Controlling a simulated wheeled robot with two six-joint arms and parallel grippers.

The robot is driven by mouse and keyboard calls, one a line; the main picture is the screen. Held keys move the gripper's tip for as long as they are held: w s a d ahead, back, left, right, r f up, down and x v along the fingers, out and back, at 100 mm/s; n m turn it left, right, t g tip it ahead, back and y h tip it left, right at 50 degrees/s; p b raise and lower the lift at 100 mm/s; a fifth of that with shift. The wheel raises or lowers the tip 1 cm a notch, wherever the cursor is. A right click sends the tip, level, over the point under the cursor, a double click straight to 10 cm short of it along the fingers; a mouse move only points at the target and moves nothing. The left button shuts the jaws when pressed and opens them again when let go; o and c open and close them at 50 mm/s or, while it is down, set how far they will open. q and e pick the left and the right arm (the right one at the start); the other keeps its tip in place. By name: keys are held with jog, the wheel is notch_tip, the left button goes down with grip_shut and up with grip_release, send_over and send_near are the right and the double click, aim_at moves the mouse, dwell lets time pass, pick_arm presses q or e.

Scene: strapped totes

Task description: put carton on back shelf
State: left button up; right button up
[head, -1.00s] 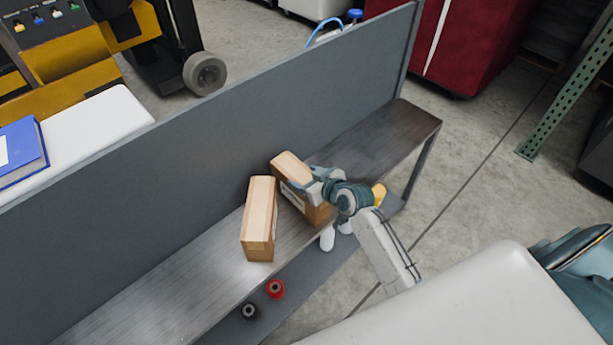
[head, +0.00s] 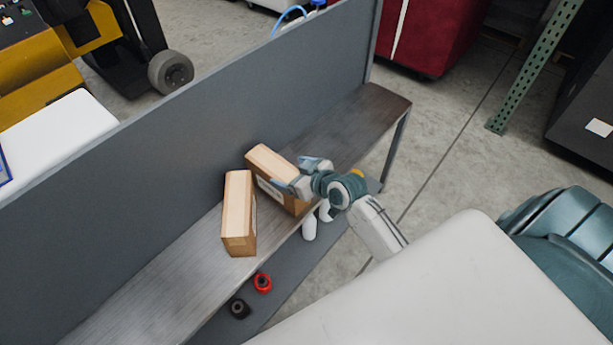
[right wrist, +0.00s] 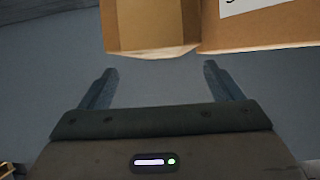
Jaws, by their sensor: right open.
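Two brown cartons stand side by side on the grey shelf board (head: 160,285): the left carton (head: 238,215) and the right carton (head: 270,163), which has a white label on its side. My right gripper (head: 297,176) is open beside the right carton, at its near right side, with nothing held. My left gripper is not in view.
A tall grey panel (head: 180,150) runs behind the shelf board. The board is clear toward the far right and near left. A red roll (head: 262,283), a black roll (head: 239,308) and white bottles (head: 309,228) sit on a lower level.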

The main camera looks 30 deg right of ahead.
jog(key=v, duration=0.7)
jog(key=shift+s, duration=0.25)
